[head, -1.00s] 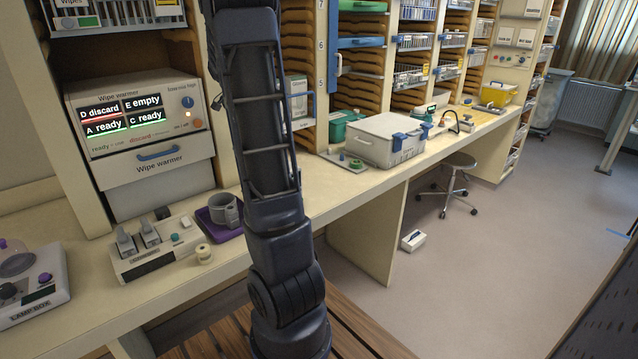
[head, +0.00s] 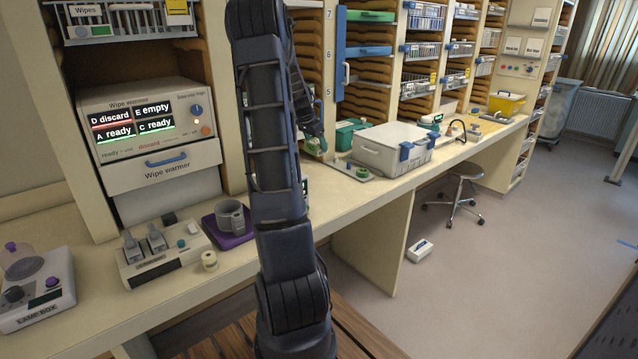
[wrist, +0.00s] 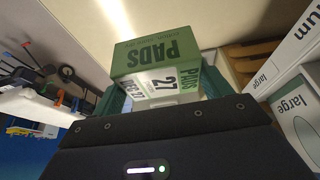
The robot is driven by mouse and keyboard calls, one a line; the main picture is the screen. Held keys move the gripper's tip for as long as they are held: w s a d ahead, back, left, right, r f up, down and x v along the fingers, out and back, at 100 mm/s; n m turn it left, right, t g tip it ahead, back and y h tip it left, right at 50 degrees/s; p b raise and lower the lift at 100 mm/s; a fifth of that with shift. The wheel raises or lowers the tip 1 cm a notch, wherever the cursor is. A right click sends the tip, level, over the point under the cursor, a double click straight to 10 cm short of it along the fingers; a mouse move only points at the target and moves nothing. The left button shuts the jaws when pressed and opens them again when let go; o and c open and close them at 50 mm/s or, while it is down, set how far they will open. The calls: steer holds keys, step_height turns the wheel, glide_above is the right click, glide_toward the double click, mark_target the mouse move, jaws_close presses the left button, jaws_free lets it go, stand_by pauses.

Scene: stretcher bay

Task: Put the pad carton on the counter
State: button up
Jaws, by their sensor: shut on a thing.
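The pad carton (wrist: 160,68), green and white with "PADS" and "27" on it, is between the fingers of my gripper (wrist: 152,95) in the wrist view. My gripper is shut on it. In the head view my gripper (head: 314,140) is low over the back of the counter (head: 345,200), partly behind my arm. A small green patch there seems to be the carton. I cannot tell whether the carton touches the counter.
A white lidded box (head: 390,150) with blue clasps and a teal box (head: 349,133) stand right of my gripper. White boxes marked "large" (wrist: 297,112) are close on the right in the wrist view. A stool (head: 465,185) and a small white box (head: 420,250) are on the floor.

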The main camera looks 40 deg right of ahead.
step_height(320, 180, down, 16)
steer(key=shift+f, duration=0.25)
stand_by(0.4)
steer(key=shift+f, duration=0.15)
steer(key=o, duration=1.1)
